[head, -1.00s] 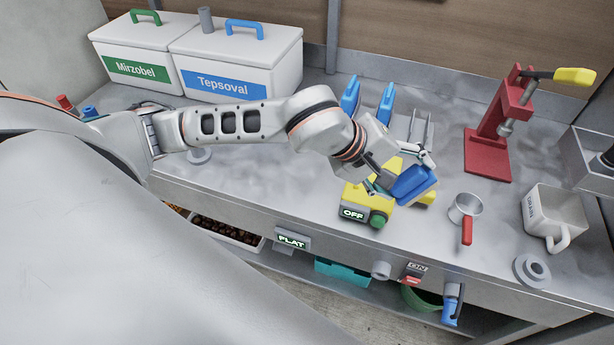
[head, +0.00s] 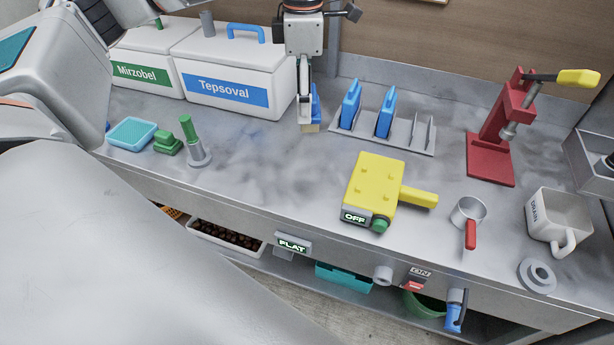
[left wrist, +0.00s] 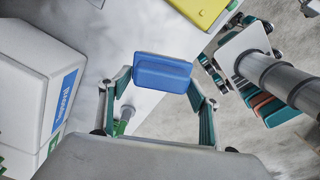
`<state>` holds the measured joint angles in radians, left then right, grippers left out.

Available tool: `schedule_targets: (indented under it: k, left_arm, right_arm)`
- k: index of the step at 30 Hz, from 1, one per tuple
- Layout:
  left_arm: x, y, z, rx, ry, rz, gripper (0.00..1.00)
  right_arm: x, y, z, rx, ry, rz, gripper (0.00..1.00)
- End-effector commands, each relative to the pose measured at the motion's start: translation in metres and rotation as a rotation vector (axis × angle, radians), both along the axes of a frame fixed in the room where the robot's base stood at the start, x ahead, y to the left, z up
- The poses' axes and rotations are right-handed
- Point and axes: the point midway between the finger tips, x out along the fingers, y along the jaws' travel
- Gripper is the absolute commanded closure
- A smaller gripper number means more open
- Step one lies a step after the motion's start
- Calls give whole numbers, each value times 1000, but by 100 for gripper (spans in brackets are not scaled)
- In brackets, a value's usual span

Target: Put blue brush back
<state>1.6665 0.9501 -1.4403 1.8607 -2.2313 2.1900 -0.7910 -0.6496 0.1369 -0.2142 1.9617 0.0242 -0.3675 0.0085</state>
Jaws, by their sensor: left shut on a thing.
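My left gripper (head: 308,92) is at the back of the counter, pointing down, shut on a blue brush (head: 316,106) with tan bristles at its lower end. The brush stands just left of the grey rack (head: 342,129); I cannot tell if it touches the counter. The rack holds two blue pieces, the left one (head: 350,102) and the right one (head: 385,112), upright, with bare grey prongs at its right. In the left wrist view the brush (left wrist: 162,72) lies between the fingertips.
The white Tepsoval box (head: 245,75) stands close left of my left gripper. A yellow device (head: 376,185) marked OFF sits at the front middle. A red press (head: 490,150), a metal cup (head: 467,211) and a white mug (head: 552,220) are at the right.

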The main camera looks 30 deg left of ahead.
Motion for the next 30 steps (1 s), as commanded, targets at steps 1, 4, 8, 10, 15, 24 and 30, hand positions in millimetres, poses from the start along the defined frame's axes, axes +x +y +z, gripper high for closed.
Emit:
schedule_targets:
  k: [1,4,8,10,15,24,30]
  left_arm:
    - [-1,1,-7,0,7,7,55]
    - [-3,1,-28,-2,11,6,55]
    - [-2,1,-60,-1,9,4,55]
    - [-2,1,-77,-1,9,5,55]
    - [-2,1,-117,-1,8,4,55]
    - [0,0,-153,-1,2,3,55]
    - [-1,0,-171,-1,4,2,55]
  right_arm:
    - [1,0,1,-1,-2,0,100]
    - [1,-1,1,-1,-4,1,100]
    - [1,-1,1,-2,-5,0,100]
    - [1,-2,2,-2,-5,0,100]
    - [1,-3,1,-4,-2,-2,100]
    - [-2,-6,-4,-11,11,-4,100]
    - [-1,-6,-3,-11,11,-7,100]
